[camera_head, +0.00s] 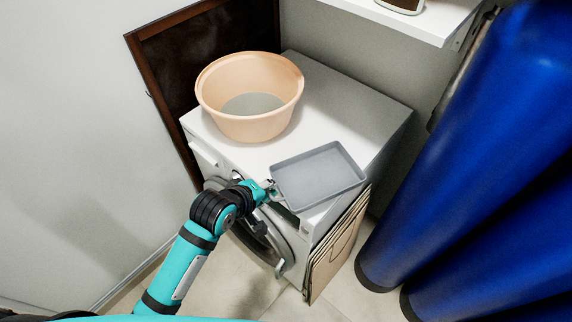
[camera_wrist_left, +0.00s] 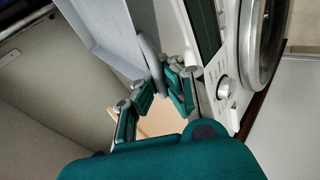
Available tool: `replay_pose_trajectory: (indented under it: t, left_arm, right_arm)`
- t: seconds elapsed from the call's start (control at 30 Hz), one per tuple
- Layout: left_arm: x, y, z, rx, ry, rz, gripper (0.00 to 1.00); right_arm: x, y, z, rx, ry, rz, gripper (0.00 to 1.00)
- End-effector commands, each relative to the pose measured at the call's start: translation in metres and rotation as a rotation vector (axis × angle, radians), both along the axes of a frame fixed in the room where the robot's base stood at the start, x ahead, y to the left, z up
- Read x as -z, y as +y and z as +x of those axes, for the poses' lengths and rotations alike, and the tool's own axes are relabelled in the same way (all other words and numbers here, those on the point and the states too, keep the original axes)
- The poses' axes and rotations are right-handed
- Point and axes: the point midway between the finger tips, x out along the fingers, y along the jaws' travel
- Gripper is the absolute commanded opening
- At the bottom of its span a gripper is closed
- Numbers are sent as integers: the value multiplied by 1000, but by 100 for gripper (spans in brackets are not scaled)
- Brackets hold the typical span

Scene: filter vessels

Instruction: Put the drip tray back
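The drip tray (camera_head: 318,175) is a shallow grey rectangular pan. In the head view it is over the front right part of the white washing machine's top; I cannot tell whether it touches the top. My left gripper (camera_head: 270,189) is at the tray's left edge. In the left wrist view, the tray (camera_wrist_left: 98,32) reaches in from the top, and its curved grey handle (camera_wrist_left: 150,56) runs between the fingertips of my left gripper (camera_wrist_left: 160,82), which look shut on it. My right gripper is in neither view.
A peach basin (camera_head: 250,125) stands on the washing machine (camera_head: 345,110) behind the tray. Large blue cylinders (camera_head: 470,150) stand to the right. Folded cardboard (camera_head: 335,250) leans at the machine's right side. A white shelf (camera_head: 425,22) hangs above. Free top lies behind the tray.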

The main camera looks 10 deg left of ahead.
Motion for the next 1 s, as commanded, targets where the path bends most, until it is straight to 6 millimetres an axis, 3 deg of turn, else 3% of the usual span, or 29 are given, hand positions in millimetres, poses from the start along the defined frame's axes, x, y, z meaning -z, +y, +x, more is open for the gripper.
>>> replay_pose_trajectory:
  t: [0.2,0.4,0.53,0.73,1.0]
  left_arm:
    - [2,-10,59,-1,-2,0,0]
    - [6,-15,87,-1,0,-2,0]
    - [13,-15,91,-1,3,-1,0]
    - [38,-15,90,-1,1,0,0]
    - [43,-15,90,0,0,-1,0]
  right_arm:
    - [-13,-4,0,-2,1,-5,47]
    - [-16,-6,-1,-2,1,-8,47]
    - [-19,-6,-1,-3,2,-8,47]
    - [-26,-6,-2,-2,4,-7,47]
    - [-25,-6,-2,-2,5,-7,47]
